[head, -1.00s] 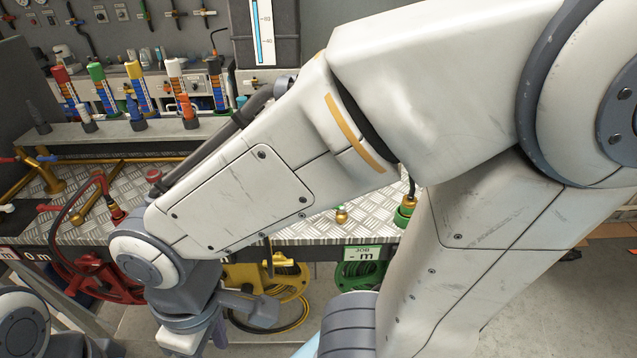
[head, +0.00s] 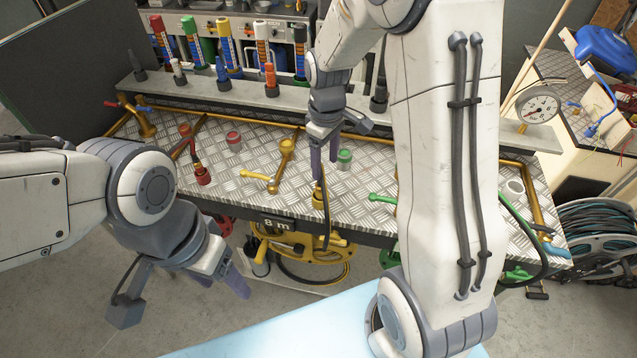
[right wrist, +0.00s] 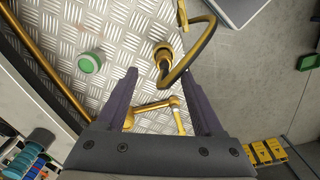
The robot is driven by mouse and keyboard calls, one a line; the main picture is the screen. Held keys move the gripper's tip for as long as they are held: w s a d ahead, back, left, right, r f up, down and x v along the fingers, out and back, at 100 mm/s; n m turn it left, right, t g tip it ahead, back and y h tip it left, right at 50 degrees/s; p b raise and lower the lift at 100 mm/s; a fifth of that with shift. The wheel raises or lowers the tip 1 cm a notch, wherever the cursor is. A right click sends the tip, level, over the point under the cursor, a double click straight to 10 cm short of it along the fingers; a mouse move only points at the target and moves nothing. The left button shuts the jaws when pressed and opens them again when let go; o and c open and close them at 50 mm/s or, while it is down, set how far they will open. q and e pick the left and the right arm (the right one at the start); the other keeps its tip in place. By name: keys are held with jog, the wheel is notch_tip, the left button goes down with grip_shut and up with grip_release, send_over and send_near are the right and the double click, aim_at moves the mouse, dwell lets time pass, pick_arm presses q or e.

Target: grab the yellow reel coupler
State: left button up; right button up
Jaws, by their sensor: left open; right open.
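The yellow reel coupler (head: 319,199) stands at the front edge of the metal bench, above the yellow hose reel (head: 296,258). A dark hose runs from it. In the right wrist view the coupler (right wrist: 162,52) is a yellow ring just beyond my fingertips, roughly between their lines. My right gripper (head: 324,165) is open and empty, pointing down above the coupler; its fingers also show in the right wrist view (right wrist: 160,75). My left gripper (head: 224,270) is open and empty in front of the bench at the left, well away from the coupler.
A yellow-handled valve (head: 265,181) lies left of the coupler. A green cap (head: 344,159) and a red cap (head: 234,141) stand on the bench. The red coupler (head: 202,175) is further left. A green lever (head: 382,198) is to the right. A pressure gauge (head: 538,107) stands at the back right.

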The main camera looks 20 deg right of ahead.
aim_at(320, 184)
notch_tip(320, 184, down, 3)
jog(key=shift+a+f, duration=0.15)
jog(key=f, duration=0.1)
jog(key=f+p, duration=0.1)
jog(key=f, duration=0.1)
jog(key=f+p, duration=0.1)
jog(key=shift+w+a+f, duration=0.1)
jog(key=shift+a+f, duration=0.2)
jog(key=shift+a, duration=0.05)
jog(key=shift+f, duration=0.4)
jog(key=shift+c, duration=0.3)
grip_shut()
